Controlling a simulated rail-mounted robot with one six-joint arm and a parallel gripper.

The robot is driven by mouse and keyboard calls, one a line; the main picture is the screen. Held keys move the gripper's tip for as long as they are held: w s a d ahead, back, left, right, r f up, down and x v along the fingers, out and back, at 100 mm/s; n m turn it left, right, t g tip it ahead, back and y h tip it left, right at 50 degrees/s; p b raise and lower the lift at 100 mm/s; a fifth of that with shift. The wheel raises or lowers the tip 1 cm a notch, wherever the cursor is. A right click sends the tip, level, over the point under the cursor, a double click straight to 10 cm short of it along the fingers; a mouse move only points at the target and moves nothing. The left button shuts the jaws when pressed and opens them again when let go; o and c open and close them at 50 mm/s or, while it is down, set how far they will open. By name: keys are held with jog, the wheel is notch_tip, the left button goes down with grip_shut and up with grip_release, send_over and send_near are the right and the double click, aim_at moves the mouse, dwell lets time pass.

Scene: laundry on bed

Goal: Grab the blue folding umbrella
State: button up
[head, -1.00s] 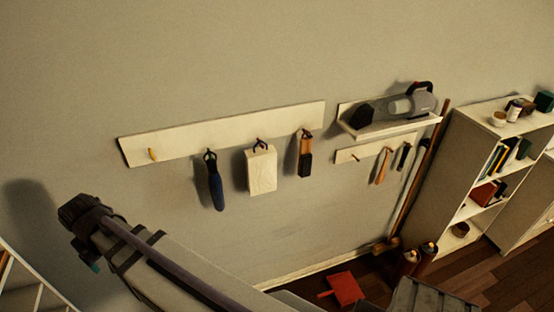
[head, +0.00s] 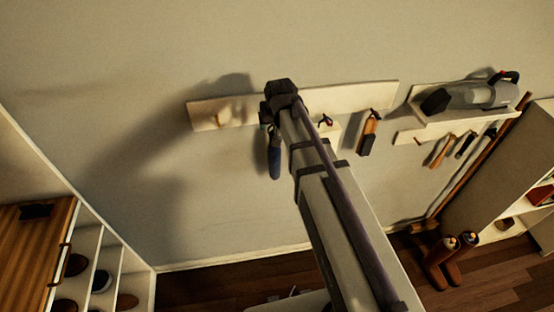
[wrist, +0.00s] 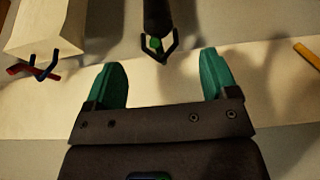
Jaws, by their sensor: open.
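The blue folding umbrella (head: 274,162) hangs from a hook on the pale wall rail (head: 355,95), partly hidden behind my arm in the head view. In the wrist view the dark end of the umbrella (wrist: 155,15) shows at the top centre, with a dark hook and a green bit at its tip. My gripper (wrist: 162,74) is open, its two teal fingers apart with nothing between them. The umbrella's end lies just beyond the fingertips, roughly in line with the gap. In the head view my arm hides most of the gripper at the rail.
A white box (wrist: 45,28) hangs beside the umbrella, with a red and blue hook below it in the wrist view. A brush (head: 368,133) and a shelf with a handheld vacuum (head: 472,97) are to the right.

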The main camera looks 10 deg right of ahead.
aim_at(274, 126)
jog(key=b+x, duration=0.4)
jog(key=x, duration=0.1)
jog(key=shift+w+f, duration=0.1)
jog(key=shift+f, duration=0.3)
jog(key=shift+r, duration=0.25)
jog(key=shift+c, duration=0.3)
jog(key=c, duration=1.4)
jog(key=shift+r, duration=0.1)
